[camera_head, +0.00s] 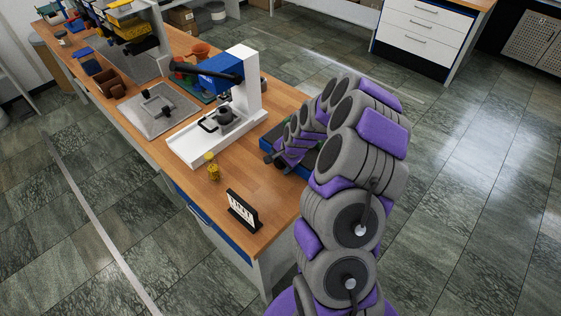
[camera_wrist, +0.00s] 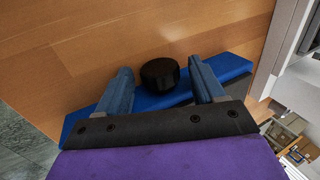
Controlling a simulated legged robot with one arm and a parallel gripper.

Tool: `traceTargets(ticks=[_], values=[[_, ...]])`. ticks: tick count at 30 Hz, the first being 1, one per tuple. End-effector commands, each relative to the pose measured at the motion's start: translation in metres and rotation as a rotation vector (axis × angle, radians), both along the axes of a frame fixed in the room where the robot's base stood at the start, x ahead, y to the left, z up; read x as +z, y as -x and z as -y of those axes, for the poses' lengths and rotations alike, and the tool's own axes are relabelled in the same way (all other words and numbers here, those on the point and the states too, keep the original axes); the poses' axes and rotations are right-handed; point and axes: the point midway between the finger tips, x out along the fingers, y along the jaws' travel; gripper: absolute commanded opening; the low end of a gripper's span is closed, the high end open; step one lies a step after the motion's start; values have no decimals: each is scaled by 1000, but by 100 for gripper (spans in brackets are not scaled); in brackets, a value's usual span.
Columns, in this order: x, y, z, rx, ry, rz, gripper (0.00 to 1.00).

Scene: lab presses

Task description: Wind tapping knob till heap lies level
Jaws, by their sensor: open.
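A round black knob (camera_wrist: 160,75) shows in the wrist view, by the edge of a flat blue base (camera_wrist: 230,66). My gripper (camera_wrist: 160,66) is open, with one blue-grey finger on each side of the knob. Gaps show between the fingers and the knob, so neither seems to touch it. In the head view my gripper (camera_head: 272,158) is low at the blue base (camera_head: 268,142), which my arm partly covers. The knob cannot be made out there. No heap can be made out in either view.
A white press (camera_head: 244,85) with a blue head stands left of my gripper on the wooden bench (camera_head: 255,192). A grey tray (camera_head: 150,122) lies farther left.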

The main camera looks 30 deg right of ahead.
Motion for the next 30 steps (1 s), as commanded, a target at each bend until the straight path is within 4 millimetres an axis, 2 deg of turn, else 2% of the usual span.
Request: traceTargets(ticks=[4, 8, 21, 27, 30], values=[[8, 2, 1, 0, 0, 2, 68], [27, 10, 4, -1, 1, 3, 68], [117, 43, 19, -3, 3, 4, 68], [146, 55, 23, -1, 1, 3, 68], [154, 58, 24, -2, 1, 2, 68]])
